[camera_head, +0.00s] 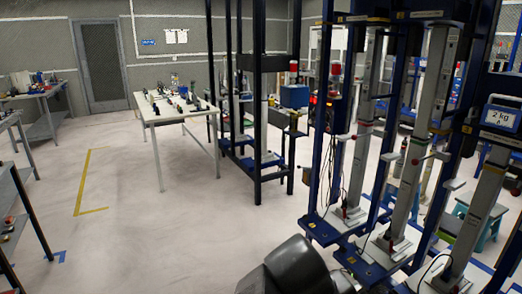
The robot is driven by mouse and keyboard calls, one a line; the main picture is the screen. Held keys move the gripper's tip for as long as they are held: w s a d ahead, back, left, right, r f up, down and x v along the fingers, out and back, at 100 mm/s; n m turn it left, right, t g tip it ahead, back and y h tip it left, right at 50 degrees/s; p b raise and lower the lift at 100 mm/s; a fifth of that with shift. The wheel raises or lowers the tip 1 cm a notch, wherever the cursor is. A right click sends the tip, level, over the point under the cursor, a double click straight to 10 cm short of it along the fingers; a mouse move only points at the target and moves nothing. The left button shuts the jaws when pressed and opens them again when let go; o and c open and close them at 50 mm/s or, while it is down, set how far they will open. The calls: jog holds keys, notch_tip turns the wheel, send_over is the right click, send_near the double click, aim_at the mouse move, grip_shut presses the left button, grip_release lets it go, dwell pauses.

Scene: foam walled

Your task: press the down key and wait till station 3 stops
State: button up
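A row of test stations with blue frames and upright grey columns (408,185) fills the right side. I see no station numbers, so I cannot tell which is station 3. I cannot make out a down key. A small dark panel with red lit marks (313,100) stands behind the frames, too small to read. My gripper is not in view; only a dark rounded part of my arm shows at the bottom centre.
A white table (160,117) with small items stands at the centre left, beside a dark post frame (258,120). Benches (38,92) line the left edge. A grey door (101,67) is at the back. The floor (150,215) between benches and stations is clear.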

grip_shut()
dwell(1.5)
